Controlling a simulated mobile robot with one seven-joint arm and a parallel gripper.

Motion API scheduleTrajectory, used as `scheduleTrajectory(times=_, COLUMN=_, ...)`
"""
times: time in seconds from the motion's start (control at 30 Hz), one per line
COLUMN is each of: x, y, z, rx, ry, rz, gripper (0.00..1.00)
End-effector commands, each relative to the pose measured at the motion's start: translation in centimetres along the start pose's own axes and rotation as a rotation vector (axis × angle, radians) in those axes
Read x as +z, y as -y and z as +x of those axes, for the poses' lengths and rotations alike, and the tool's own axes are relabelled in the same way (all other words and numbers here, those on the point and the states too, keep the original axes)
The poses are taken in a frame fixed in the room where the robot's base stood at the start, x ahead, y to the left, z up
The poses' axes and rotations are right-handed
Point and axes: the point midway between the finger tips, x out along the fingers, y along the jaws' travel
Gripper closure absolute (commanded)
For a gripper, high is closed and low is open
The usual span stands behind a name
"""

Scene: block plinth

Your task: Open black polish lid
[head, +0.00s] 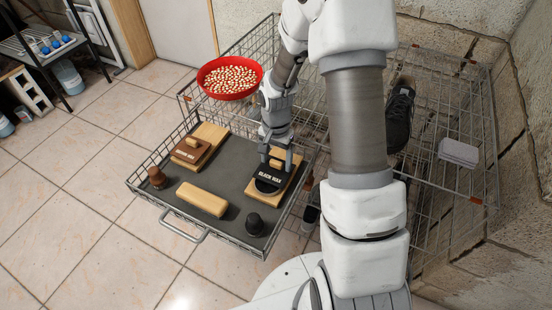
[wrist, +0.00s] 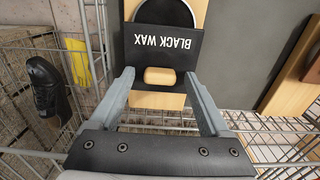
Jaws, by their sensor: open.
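The black polish lid is a flat black plate lettered "BLACK WAX" (head: 268,175), on a pale wooden block (head: 250,193) at the right of the dark grey mat. In the wrist view the lid (wrist: 150,62) has a small wooden knob (wrist: 160,76) at its near edge. A dark round polish well (wrist: 165,12) shows partly beyond the lid's far edge. My gripper (head: 277,158) is over the lid. In the wrist view my gripper (wrist: 157,80) is open, with one finger on each side of the knob and gaps between. I cannot tell how high the fingertips are above the block.
A brown lid (head: 190,149) sits on another wooden block at the mat's back left. A pale wooden block (head: 202,198), a brown knobbed piece (head: 157,177) and a black one (head: 255,224) stand on the mat. A red bowl (head: 229,92) is behind. Wire rack walls surround the mat.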

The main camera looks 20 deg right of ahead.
Motion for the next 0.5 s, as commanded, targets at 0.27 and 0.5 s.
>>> scheduleTrajectory(times=0.27, x=-0.1, y=0.0, z=-4.1, rx=-0.002, ry=-0.003, rz=0.0, gripper=0.2)
scheduleTrajectory(times=0.5, x=-0.1, y=0.1, z=-10.2, rx=-0.003, ry=-0.005, rz=0.0, gripper=0.2)
